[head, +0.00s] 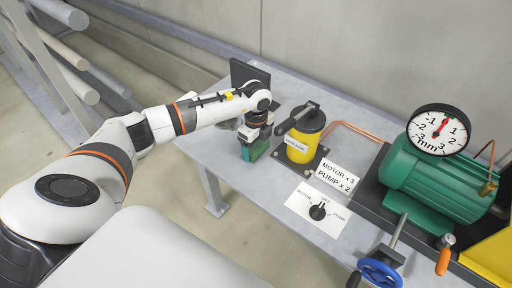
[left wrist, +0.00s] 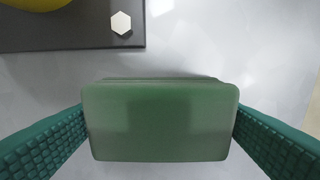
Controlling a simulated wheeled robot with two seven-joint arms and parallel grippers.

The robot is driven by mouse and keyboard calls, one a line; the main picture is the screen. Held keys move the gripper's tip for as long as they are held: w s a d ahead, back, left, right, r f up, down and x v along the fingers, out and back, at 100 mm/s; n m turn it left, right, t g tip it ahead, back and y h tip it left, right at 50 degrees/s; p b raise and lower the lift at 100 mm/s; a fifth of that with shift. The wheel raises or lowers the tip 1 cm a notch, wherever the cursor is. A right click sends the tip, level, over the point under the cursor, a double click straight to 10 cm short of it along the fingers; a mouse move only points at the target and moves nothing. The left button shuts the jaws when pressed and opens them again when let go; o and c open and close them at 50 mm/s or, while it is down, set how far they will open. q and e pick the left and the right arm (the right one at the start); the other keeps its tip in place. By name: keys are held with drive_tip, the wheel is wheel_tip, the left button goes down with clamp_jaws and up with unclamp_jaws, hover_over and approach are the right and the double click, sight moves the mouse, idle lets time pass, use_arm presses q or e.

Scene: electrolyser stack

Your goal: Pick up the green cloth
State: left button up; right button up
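The green cloth (left wrist: 160,120) looks like a thick folded pad and fills the space between the fingers in the left wrist view. My left gripper (left wrist: 160,108) has one teal finger against each side of it, with no gap showing; the fingertips are partly hidden at its edges. In the head view my left gripper (head: 255,138) points down at the left part of the table, with the green cloth (head: 254,151) under it. I cannot tell whether the cloth touches the table. My right gripper is not in view.
A yellow canister (head: 303,143) on a dark base plate (head: 300,165) stands just right of the gripper. A black upright plate (head: 250,75) is behind it. A switch panel (head: 318,208), a green motor (head: 435,175) with a gauge and a blue handwheel (head: 380,273) are farther right. The table's left edge is close.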

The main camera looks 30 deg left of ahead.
sight(256, 144)
use_arm(q)
drive_tip(key=shift+c, duration=0.9)
wheel_tip(256, 144, up, 10)
drive_tip(key=shift+r, duration=0.1)
